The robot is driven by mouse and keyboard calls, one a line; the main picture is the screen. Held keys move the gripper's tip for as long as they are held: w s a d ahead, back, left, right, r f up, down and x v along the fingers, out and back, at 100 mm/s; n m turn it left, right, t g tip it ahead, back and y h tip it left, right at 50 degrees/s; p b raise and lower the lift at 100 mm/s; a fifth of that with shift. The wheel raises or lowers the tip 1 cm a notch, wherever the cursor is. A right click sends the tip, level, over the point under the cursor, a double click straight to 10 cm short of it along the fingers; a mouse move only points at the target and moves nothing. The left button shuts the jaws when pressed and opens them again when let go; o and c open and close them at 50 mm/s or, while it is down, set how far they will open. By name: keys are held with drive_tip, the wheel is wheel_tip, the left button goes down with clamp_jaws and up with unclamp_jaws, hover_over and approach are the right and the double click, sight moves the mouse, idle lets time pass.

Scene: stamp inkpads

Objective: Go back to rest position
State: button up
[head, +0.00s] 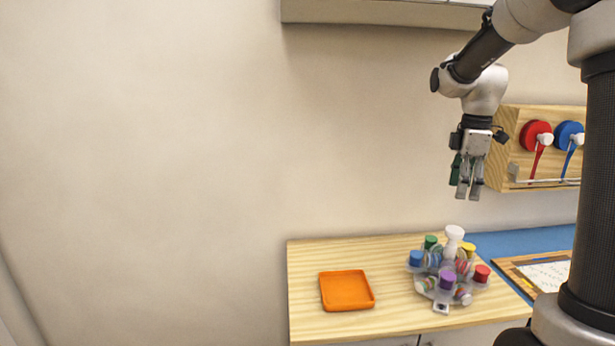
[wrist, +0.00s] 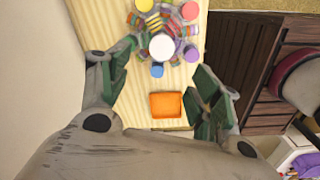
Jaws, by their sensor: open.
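My gripper (head: 468,190) hangs fingers-down in the air, above the stamp carousel and in front of the wall. It is open and empty. In the wrist view its two green-padded fingers (wrist: 160,85) are spread apart, with the carousel and tray far below between them. The stamp carousel (head: 448,272) stands on the wooden table (head: 310,262), with several colored stamps around a white central knob. It also shows at the top of the wrist view (wrist: 162,46). Nothing touches my gripper.
An orange tray (head: 346,290) lies empty at the table's left part. A wooden wall rack (head: 513,150) with a red inkpad (head: 534,134) and a blue inkpad (head: 567,134) is right of my gripper. A cabinet (head: 385,12) hangs above. The air to the left is clear.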

drive_tip(key=s+a+r+m+t, duration=0.1)
drive_tip(key=s+a+m+t, duration=0.1)
drive_tip(key=s+m, duration=0.5)
drive_tip(key=s+a+m+t, duration=0.2)
drive_tip(key=s+m, duration=0.5)
drive_tip(key=s, duration=1)
drive_tip(key=shift+a+r, duration=0.35)
drive_tip(key=shift+a, duration=0.25)
